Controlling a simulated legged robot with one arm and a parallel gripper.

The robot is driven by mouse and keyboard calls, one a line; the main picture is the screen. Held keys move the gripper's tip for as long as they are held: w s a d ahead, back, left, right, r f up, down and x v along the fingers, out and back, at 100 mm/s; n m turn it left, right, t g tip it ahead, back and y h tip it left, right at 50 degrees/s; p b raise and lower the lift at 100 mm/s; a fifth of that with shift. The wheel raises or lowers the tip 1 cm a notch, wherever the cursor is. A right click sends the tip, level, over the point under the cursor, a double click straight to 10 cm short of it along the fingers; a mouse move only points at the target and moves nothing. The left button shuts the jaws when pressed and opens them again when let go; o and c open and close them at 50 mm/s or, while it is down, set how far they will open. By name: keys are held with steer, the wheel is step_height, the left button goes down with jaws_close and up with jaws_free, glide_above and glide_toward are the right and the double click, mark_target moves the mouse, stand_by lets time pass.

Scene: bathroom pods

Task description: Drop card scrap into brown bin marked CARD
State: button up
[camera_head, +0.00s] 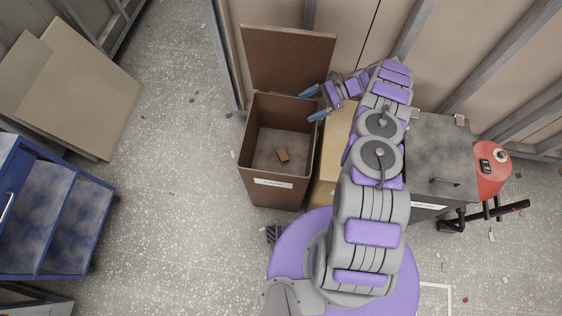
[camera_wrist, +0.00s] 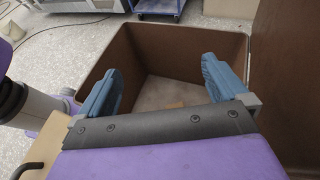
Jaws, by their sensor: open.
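The brown bin (camera_head: 275,183) stands with its lid (camera_head: 290,62) raised against the wall behind it. A white label is on its front, its text too small to read. A small brown card scrap (camera_head: 283,154) lies on the floor inside the bin. My gripper (camera_head: 312,104) is open and empty at the bin's right rim. In the wrist view my gripper (camera_wrist: 162,84) has its blue fingers spread over the bin opening (camera_wrist: 92,68). The scrap (camera_wrist: 176,105) shows partly between the fingers, low in the bin.
A tan bin (camera_head: 328,170) stands right beside the brown one, partly hidden by my arm. A grey bin (camera_head: 440,150) and a red round machine (camera_head: 491,170) are further right. A blue cart (camera_head: 60,215) and leaning cardboard sheets (camera_head: 85,90) are at left. The floor between is mostly clear.

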steer(key=v, duration=0.5)
steer(key=shift+d, duration=0.2)
steer(key=shift+w, duration=0.1)
steer(key=shift+d, duration=0.15)
